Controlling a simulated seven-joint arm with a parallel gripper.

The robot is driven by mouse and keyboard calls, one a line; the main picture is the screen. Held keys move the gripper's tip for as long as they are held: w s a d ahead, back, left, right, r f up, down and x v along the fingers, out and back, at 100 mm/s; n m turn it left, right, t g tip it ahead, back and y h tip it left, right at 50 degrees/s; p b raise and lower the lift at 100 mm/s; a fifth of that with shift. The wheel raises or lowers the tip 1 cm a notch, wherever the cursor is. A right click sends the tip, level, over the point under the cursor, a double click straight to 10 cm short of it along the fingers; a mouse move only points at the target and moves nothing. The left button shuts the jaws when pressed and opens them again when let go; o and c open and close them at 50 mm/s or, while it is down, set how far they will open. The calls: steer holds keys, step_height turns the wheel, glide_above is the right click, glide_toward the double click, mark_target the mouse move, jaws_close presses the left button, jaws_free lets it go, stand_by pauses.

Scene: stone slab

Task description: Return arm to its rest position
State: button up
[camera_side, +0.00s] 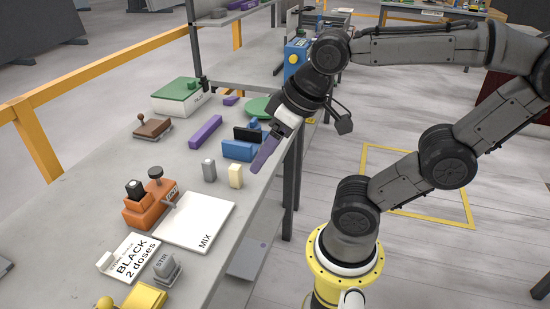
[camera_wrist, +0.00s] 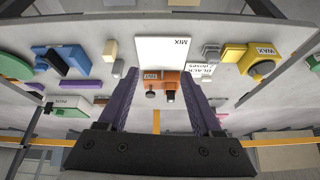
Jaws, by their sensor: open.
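My gripper (camera_side: 263,156) hangs over the right edge of the stone slab (camera_side: 75,209) in the side view, beside the cream block and the blue blocks. Its purple fingers point down and to the left. In the wrist view my gripper (camera_wrist: 157,105) shows two purple fingers spread wide apart, with nothing held between them. Behind the gap lie the white MIX board (camera_wrist: 163,52) and an orange device (camera_wrist: 160,83). I cannot tell the exact height of the fingertips above the slab.
A cream block (camera_side: 235,175), a grey cylinder (camera_side: 209,170) and a blue block (camera_side: 238,150) stand near the fingers. The BLACK 2 doses card (camera_side: 131,258), STIR piece (camera_side: 167,267) and green-lidded box (camera_side: 180,97) are farther off. A shelf post (camera_side: 193,45) rises at the back.

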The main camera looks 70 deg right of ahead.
steer(key=shift+s+f+n, duration=0.5)
steer(key=shift+s+f, duration=0.2)
steer(key=shift+s, duration=0.1)
